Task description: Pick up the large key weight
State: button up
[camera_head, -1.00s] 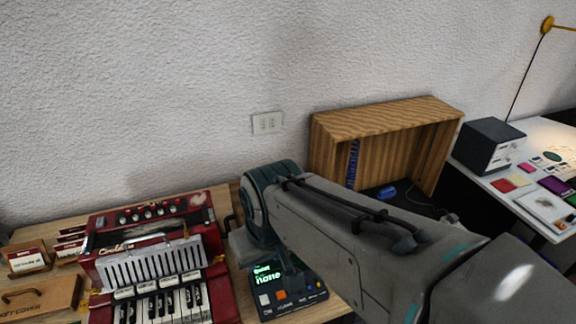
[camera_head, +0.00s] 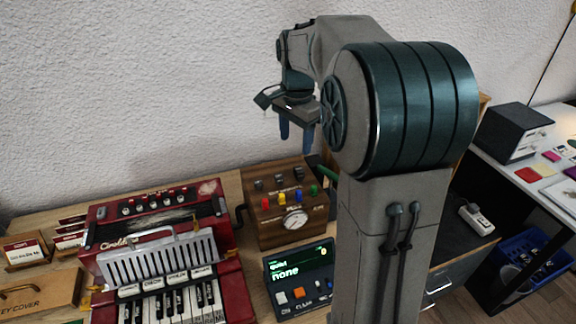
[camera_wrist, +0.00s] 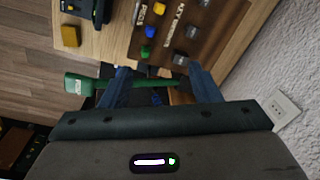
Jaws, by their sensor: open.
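I cannot identify the large key weight for certain. A small yellow block (camera_wrist: 71,36) lies on the wooden tabletop in the wrist view, beside a dark device; whether it is a key weight I cannot tell. My gripper (camera_head: 296,130) hangs in the air near the wall, above and behind the knobbed wooden box. Its two blue fingers point down, apart and empty. In the wrist view my gripper (camera_wrist: 158,70) has its fingers spread, with a green-handled object (camera_wrist: 90,84) beyond them. My arm hides part of the table's right side in the head view.
The wooden box (camera_head: 262,238) with coloured knobs and a gauge stands behind the display unit (camera_head: 298,264), which reads "none". A red accordion-like keyboard (camera_head: 105,258) is at left. Far right are a white table with a dark box (camera_head: 512,132) and a blue crate (camera_head: 535,250).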

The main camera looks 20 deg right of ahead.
jog(key=w+d+f+m, duration=0.3)
jog(key=w+d+m, duration=0.1)
jog(key=w, duration=0.2)
send_over(299, 169)
jog(key=shift+g, duration=0.4)
jog(key=f, duration=0.9)
jog(key=shift+s+d+b, duration=0.15)
jog(key=shift+s+b, duration=0.2)
jog(key=shift+b, duration=0.05)
jog(key=shift+w+f+p, duration=0.2)
jog(key=shift+f+p, duration=0.05)
jog(key=shift+f, duration=1.05)
jog(key=shift+w+f+p, duration=0.2)
jog(key=shift+f, duration=1.1)
jog(key=c, duration=1.2)
